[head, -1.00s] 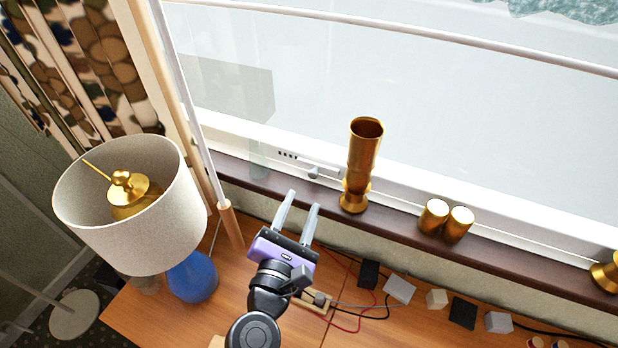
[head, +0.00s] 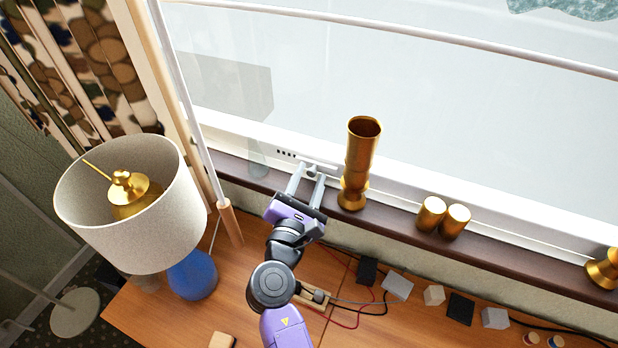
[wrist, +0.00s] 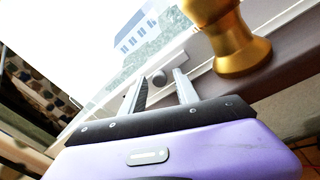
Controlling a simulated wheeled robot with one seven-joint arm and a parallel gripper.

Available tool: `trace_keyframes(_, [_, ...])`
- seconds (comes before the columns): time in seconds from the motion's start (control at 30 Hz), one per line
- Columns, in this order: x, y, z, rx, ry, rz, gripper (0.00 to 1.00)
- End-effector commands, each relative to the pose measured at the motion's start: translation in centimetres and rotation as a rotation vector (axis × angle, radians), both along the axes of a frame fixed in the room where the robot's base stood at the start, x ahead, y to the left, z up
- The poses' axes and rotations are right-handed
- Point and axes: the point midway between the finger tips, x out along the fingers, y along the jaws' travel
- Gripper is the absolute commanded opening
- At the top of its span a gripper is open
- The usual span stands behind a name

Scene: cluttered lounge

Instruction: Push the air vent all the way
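The air vent (head: 318,165) is a pale strip on the lower window frame, with several dark slots (head: 287,154) showing at its left end. Its small round grey knob (wrist: 159,77) shows in the wrist view between the tips of my fingers. My gripper (head: 311,173) is open, with its two fingers reaching up to the vent on either side of the knob. In the head view the fingertips partly cover the knob. I cannot tell whether either finger touches it.
A tall gold vase (head: 362,155) stands on the sill just right of my gripper. Two gold cylinders (head: 431,213) stand further right. A white-shaded lamp (head: 130,205) and a slanting pole (head: 192,110) are on the left. Cables and small blocks (head: 397,286) lie on the wooden desk (head: 150,315).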

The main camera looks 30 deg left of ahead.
Motion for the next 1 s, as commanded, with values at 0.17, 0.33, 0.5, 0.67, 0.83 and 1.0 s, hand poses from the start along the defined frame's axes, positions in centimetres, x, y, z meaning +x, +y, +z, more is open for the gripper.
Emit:
trace_keyframes(0.17, [0.0, 0.0, 0.0, 0.000, 0.000, 0.000, 0.00])
trace_keyframes(0.33, [0.0, 0.1, 0.0, 0.000, 0.000, 0.000, 0.00])
trace_keyframes(0.5, [-0.1, 1.8, -0.3, 0.002, 0.000, 0.003, 0.00])
trace_keyframes(0.67, [-0.2, 3.9, -0.2, 0.002, 0.000, 0.002, 0.00])
trace_keyframes(0.83, [-0.3, 4.0, 0.0, 0.000, 0.000, 0.001, 0.00])
trace_keyframes(1.0, [-0.3, 4.0, 0.0, 0.000, 0.000, 0.001, 0.33])
